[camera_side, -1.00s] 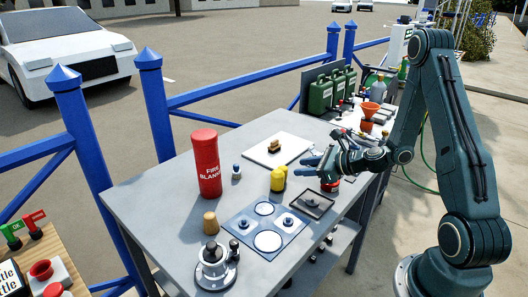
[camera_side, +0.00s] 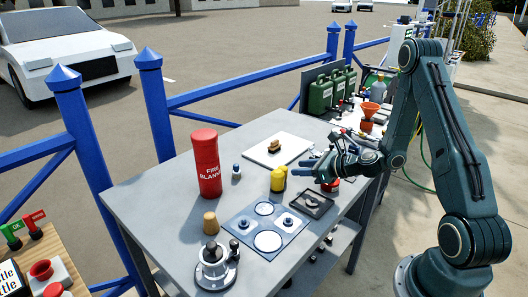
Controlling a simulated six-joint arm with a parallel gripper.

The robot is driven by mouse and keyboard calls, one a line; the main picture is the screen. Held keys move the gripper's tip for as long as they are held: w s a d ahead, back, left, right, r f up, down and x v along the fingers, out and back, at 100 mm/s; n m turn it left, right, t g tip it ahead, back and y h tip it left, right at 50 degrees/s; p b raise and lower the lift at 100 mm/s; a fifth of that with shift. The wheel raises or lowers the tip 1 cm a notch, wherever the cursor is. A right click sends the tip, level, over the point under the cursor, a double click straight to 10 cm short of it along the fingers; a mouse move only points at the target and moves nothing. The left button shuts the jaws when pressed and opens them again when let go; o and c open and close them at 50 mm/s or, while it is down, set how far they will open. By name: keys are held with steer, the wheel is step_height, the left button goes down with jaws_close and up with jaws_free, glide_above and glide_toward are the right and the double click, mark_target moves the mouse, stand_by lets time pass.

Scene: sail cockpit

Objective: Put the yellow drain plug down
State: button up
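A yellow upright piece (camera_side: 278,180), which may be the drain plug, stands on the grey table (camera_side: 150,200) near its middle. It looks the same height as a small bottle, and its details are too small to tell. My gripper (camera_side: 305,170) is just right of it in the picture, above the table, with its fingers pointing left. I see no yellow piece between the fingers, but they are small and partly overlap, so their gap is unclear. A dark shallow tray (camera_side: 323,212) lies below my gripper, with a dark grey shape in it that may be a shadow.
A blue-grey panel (camera_side: 248,240) with round recesses lies in front of the tray. A red fire blanket cylinder (camera_side: 207,165) stands at left. A white board (camera_side: 262,157) lies behind. A red item (camera_side: 331,186) sits under my wrist. Green canisters (camera_side: 321,95) stand at the back.

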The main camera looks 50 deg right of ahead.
mark_target(285, 168)
steer(key=shift+x, duration=2.75)
steer(key=shift+c, duration=0.2)
steer(key=c, duration=0.6)
steer(key=shift+c, duration=0.2)
steer(key=shift+r, duration=0.2)
step_height(285, 168, up, 20)
steer(key=shift+f, duration=0.1)
